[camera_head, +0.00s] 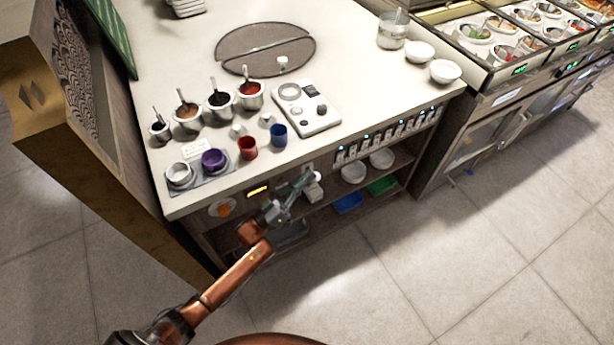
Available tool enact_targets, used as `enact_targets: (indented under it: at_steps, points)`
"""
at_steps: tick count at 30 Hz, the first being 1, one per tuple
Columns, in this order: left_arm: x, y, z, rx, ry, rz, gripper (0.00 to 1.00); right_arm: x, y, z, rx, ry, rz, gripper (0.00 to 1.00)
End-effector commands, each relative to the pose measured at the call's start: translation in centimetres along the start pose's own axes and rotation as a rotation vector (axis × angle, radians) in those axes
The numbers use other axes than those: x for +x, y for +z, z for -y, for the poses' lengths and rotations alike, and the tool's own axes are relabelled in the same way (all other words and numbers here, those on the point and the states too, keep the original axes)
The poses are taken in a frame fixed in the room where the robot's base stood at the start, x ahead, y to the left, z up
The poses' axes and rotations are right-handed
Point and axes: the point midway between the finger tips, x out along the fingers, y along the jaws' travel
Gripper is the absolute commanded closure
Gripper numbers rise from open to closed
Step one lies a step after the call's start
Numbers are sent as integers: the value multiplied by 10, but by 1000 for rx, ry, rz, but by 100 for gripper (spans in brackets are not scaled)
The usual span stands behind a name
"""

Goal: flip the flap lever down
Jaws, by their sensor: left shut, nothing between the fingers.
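My left gripper (312,178) is shut and empty, its arm coming up from the lower left. Its tips are at the front face of the counter, just below the top edge. A small white block-like part (314,193) shows right below the tips; it may be the flap lever, but it is too small to be sure. I cannot tell whether the tips touch it. The gripper and wrist hide part of the front panel. My right gripper is not in view.
The white counter (353,55) carries sauce wells (250,95), a red cup (247,148), a blue cup (279,135), a control plate (318,118) and a round two-part lid (240,50). A lit yellow display (258,190) and shelves with bowls (353,172) are in front.

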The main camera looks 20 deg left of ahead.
Motion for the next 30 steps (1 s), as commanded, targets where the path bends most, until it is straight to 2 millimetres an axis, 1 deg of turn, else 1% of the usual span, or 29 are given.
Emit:
enact_targets:
  at_steps: [3, 10, 12, 19, 21, 30]
  points:
    - [-1, 3, 0, 14, 7, 3, 100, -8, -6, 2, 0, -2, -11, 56]
    - [-4, 7, -1, 53, 31, 4, 100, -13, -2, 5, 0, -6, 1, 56]
    - [-5, 9, -2, 78, 45, 4, 100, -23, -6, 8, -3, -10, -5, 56]
    - [-11, 20, -5, 202, 119, 6, 100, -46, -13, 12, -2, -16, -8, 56]
    - [-14, 24, -6, 196, 114, 5, 100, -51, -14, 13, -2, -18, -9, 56]
    - [-22, 39, -6, 195, 114, 4, 100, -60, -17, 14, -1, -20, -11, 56]
